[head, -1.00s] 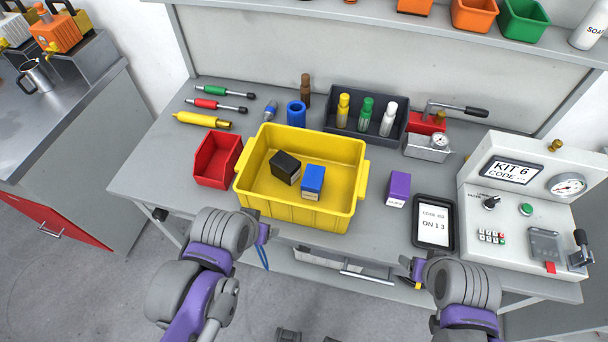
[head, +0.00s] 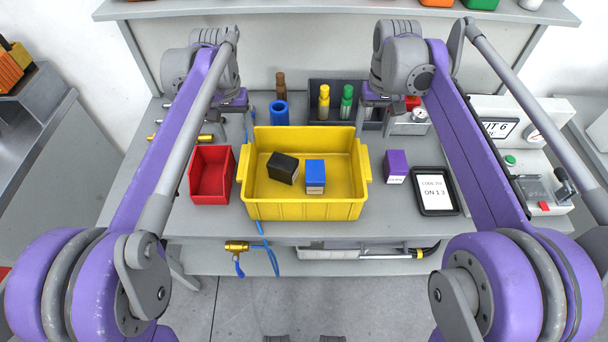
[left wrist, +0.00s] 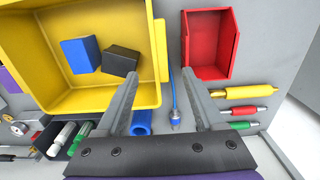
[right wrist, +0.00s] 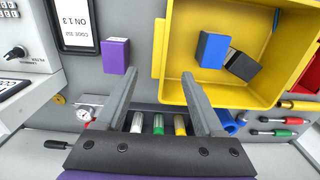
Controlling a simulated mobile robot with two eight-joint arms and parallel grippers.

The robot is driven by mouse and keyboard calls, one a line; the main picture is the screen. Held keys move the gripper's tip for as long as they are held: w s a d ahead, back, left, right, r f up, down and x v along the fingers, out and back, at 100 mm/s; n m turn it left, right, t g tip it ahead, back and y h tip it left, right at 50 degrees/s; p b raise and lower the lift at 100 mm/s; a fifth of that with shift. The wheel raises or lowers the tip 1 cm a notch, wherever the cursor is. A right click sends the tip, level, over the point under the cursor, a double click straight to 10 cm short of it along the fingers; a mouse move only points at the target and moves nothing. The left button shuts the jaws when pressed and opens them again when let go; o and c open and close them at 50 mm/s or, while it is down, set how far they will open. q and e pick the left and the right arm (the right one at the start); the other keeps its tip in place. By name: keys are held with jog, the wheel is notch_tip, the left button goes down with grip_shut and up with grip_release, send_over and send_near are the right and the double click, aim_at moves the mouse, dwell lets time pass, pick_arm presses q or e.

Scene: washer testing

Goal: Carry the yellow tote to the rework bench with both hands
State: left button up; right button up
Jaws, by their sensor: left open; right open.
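The yellow tote (head: 290,211) sits upright on the grey workbench, holding a black block (head: 283,168) and a blue block (head: 315,176). My left gripper (left wrist: 160,75) is open and empty above the bench by the tote's left end. In the left wrist view that end's handle (left wrist: 161,50) lies ahead between the fingers, apart from them. My right gripper (right wrist: 159,75) is open and empty by the tote's right end. Its handle (right wrist: 158,48) lies ahead between the fingers in the right wrist view. In the head view my arms partly hide both grippers. No bench is visibly marked as rework.
A red bin (head: 211,198) stands close left of the tote. A blue cylinder (head: 279,112) and a dark bottle tray (head: 333,89) stand behind. Another grey bench (head: 50,130) stands at left.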

aim_at(244, 161)
pick_arm(q)
jog(key=shift+d, duration=0.1)
pick_arm(e)
jog(key=shift+d, duration=0.1)
pick_arm(q)
jog(key=shift+f, duration=0.1)
pick_arm(e)
jog(key=shift+f, duration=0.1)
pick_arm(q)
notch_tip(244, 161, down, 11)
jog(key=shift+r, duration=0.2)
pick_arm(e)
notch_tip(244, 161, down, 11)
jog(key=shift+r, duration=0.2)
pick_arm(q)
grip_shut()
pick_arm(e)
grip_shut()
dwell(0.6)
